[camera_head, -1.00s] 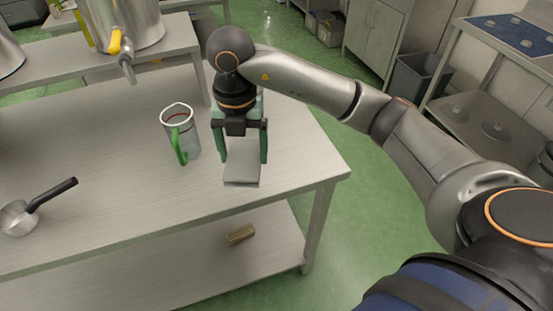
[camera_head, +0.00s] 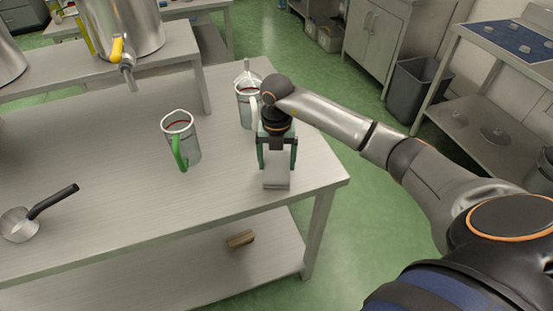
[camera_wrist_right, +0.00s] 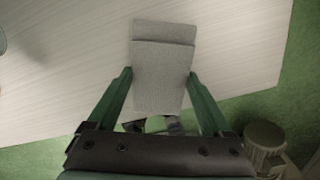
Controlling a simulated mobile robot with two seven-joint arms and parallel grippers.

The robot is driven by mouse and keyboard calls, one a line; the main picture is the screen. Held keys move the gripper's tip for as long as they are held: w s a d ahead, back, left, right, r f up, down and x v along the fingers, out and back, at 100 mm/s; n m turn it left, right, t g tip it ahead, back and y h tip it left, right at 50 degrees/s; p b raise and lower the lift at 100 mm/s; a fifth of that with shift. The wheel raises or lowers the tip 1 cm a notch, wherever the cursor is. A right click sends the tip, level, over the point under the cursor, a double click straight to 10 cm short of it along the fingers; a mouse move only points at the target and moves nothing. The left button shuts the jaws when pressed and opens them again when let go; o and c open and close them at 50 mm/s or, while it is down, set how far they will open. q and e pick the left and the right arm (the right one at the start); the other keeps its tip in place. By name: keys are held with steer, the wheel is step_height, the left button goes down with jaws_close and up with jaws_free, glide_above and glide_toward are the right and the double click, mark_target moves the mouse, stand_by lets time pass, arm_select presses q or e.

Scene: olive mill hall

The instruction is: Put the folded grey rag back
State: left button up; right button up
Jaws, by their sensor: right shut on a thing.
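The folded grey rag (camera_head: 277,181) is a flat, light grey pad near the right end of the steel table (camera_head: 110,190). My right gripper (camera_head: 277,164) has its green fingers shut on the rag from both sides. In the right wrist view the rag (camera_wrist_right: 160,75) lies between the two fingers (camera_wrist_right: 160,78), with the table's pale top beyond it. I cannot tell whether the rag touches the table or hangs just above it. My left gripper is not in view.
A jug with a green handle (camera_head: 183,145) stands left of the rag. Another jug (camera_head: 246,108) stands behind, partly hidden by my arm. A small pan (camera_head: 20,223) lies at the left. A wooden block (camera_head: 240,239) is on the lower shelf. The table's middle is clear.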

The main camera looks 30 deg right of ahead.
mark_target(277, 164)
steer(key=shift+f, duration=0.2)
steer(key=o, duration=1.1)
step_height(277, 164, up, 12)
steer(key=shift+r+b, duration=0.15)
steer(key=shift+b, duration=0.3)
